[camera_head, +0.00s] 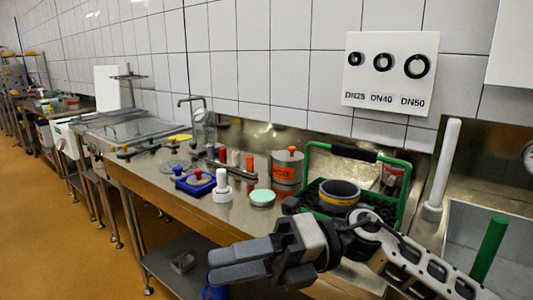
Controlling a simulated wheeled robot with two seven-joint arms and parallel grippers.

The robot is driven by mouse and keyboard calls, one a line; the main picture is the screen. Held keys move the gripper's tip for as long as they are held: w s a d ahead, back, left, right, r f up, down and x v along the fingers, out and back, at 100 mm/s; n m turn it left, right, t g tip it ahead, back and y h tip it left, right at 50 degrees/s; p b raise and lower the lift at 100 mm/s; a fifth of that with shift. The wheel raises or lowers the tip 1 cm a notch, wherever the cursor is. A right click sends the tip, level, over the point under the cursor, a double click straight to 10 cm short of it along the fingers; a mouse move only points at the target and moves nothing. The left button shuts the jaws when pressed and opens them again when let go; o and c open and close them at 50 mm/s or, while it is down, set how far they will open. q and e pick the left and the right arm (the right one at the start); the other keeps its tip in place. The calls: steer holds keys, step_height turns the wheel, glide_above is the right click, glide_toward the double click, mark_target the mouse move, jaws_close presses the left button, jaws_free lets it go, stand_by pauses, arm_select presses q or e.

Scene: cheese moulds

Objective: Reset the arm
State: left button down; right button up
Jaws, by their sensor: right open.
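My right gripper (214,265) reaches in from the lower right, its two grey fingers pointing left. The jaws are open and nothing shows between them. It hangs in front of the steel bench (150,185), near the front edge and over the lower shelf in the picture. The right arm hides part of the bench's right end. My left arm and gripper do not show.
A green-handled carrier (403,190) holding a dark ring with a yellow band stands just behind the arm. A white plunger (222,186), a mint disc (262,197), an orange-labelled can (288,168) and blue moulds (195,181) stand on the bench. A sink (510,240) lies right.

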steer(key=w+d+f+m+t+h, duration=0.1)
steer(key=w+d+f+m+t, duration=0.15)
steer(key=m+t, duration=0.6)
steer(key=w+d+f+m+t+h, duration=0.15)
steer(key=f+m+t, duration=0.35)
steer(key=m, duration=0.6)
steer(key=w+d+f+m+t, duration=0.2)
steer(key=d+f+m+t, duration=0.1)
steer(key=m+t, duration=0.6)
steer(key=s+d+f+m+g+h, duration=0.2)
steer(key=s+d+f+m+h, duration=0.1)
steer(key=f, duration=0.5)
steer(key=s+d+f+m+g+h, duration=0.2)
steer(key=s+d+f+m+h, duration=0.2)
steer(key=s+f+m, duration=0.2)
steer(key=s+d+f+m+g+h, duration=0.2)
steer(key=s+d+f+m+h, duration=0.2)
steer(key=f, duration=0.6)
steer(key=shift+s+d, duration=0.35)
steer(key=shift+s, duration=0.2)
steer(key=shift+f+m+h, duration=0.1)
steer(key=shift+m+h, duration=0.15)
steer(key=shift+c, duration=0.7)
